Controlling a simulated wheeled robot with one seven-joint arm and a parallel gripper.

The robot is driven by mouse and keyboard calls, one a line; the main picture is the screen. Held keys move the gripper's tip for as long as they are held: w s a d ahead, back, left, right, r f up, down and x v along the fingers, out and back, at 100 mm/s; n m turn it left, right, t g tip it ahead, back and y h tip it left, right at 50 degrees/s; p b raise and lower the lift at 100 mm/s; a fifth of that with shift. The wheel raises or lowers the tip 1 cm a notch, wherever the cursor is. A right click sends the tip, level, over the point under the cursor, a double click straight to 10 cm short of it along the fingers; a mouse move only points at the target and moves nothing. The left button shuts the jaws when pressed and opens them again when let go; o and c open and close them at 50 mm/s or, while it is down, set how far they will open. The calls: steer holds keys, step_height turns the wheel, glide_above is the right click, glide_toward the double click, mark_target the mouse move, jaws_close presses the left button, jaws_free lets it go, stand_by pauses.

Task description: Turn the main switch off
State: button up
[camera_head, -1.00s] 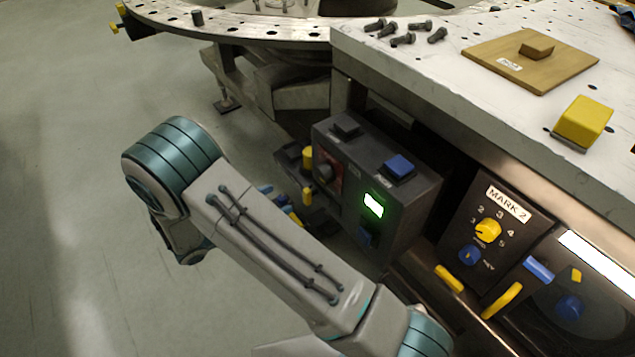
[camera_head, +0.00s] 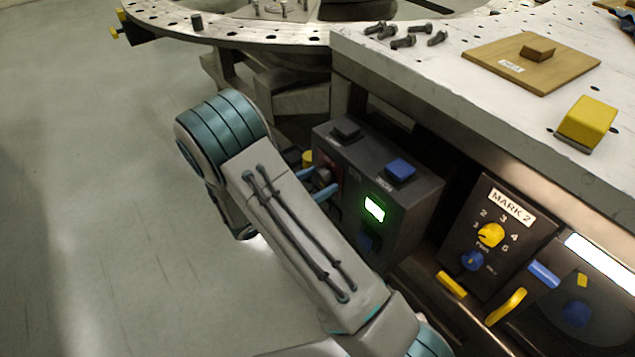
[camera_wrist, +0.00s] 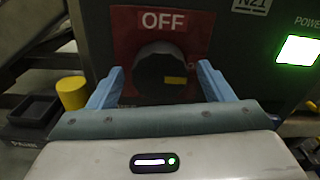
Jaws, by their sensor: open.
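The main switch is a dark round knob (camera_wrist: 160,72) with a yellow mark on its right side, on a red plate (camera_wrist: 200,22) labelled OFF at the top. My gripper (camera_wrist: 158,85) is open, its two blue fingers on either side of the knob in the wrist view; I cannot tell whether they touch it. In the head view, the blue fingertips (camera_head: 322,184) reach the front of the dark control box (camera_head: 415,205), and my arm hides part of the switch.
A lit green-white power display (camera_wrist: 298,50) is right of the switch. A yellow cylinder (camera_wrist: 72,92) and a dark tray (camera_wrist: 35,110) are at the left. The MARK 2 panel (camera_head: 497,235) stands right of the box, under the worktable edge (camera_head: 480,130).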

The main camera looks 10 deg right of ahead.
steer(key=c, duration=1)
steer(key=shift+r+p, duration=0.1)
steer(key=shift+p, duration=0.3)
steer(key=n+p, duration=0.1)
steer(key=p, duration=0.1)
steer(key=n+p, duration=0.2)
steer(key=shift+r+n+p, duration=0.2)
steer(key=shift+n+p, duration=0.1)
steer(key=n+p, duration=0.4)
steer(key=shift+f+n, duration=0.1)
steer(key=shift+n, duration=0.2)
steer(key=n+p, duration=0.3)
steer(key=n, duration=0.2)
steer(key=shift+s+p, duration=0.1)
steer(key=shift+p, duration=0.3)
steer(key=n+p, duration=0.1)
steer(key=n, duration=0.3)
steer(key=shift+f+n+p, duration=0.1)
steer(key=shift+n+p, duration=0.2)
steer(key=shift+n, duration=0.3)
